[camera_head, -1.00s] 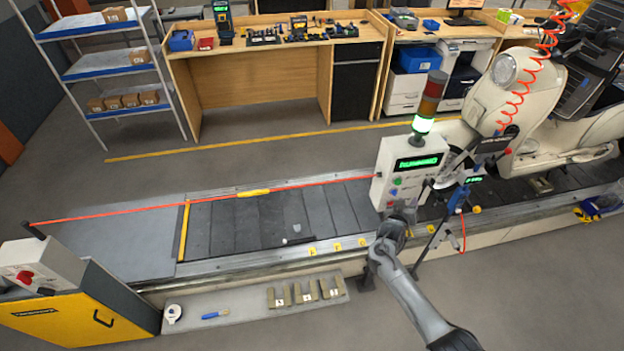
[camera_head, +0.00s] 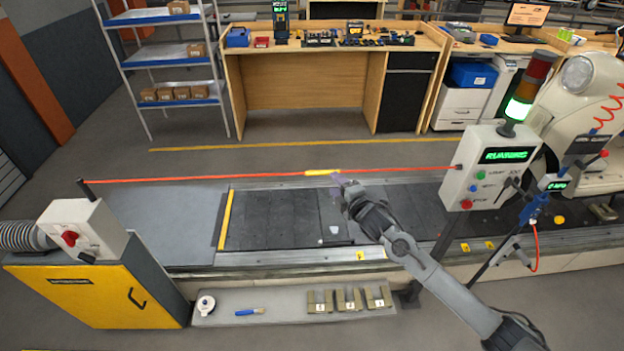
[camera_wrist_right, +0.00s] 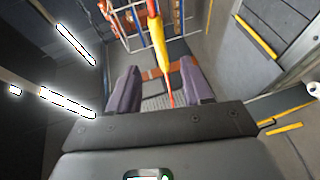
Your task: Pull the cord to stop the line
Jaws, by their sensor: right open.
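The red cord (camera_head: 240,176) runs across above the slat conveyor, from a post at the left to the control box (camera_head: 492,168) at the right. A yellow grip sleeve (camera_head: 322,173) sits on the cord near its middle. The box's screen reads RUNNING and its lamp glows green. My right gripper (camera_head: 340,181) is at the cord, just right of the yellow sleeve. In the right wrist view the open right gripper (camera_wrist_right: 160,88) has its two fingers apart, with the yellow sleeve (camera_wrist_right: 157,40) and red cord (camera_wrist_right: 169,88) showing between them. My left gripper is out of view.
The conveyor (camera_head: 272,220) lies below the cord with dark slats. A yellow cabinet (camera_head: 95,295) with a switch box (camera_head: 80,232) stands at the left. A cream scooter (camera_head: 588,125) stands at the right. A workbench (camera_head: 310,60) is behind, across clear floor.

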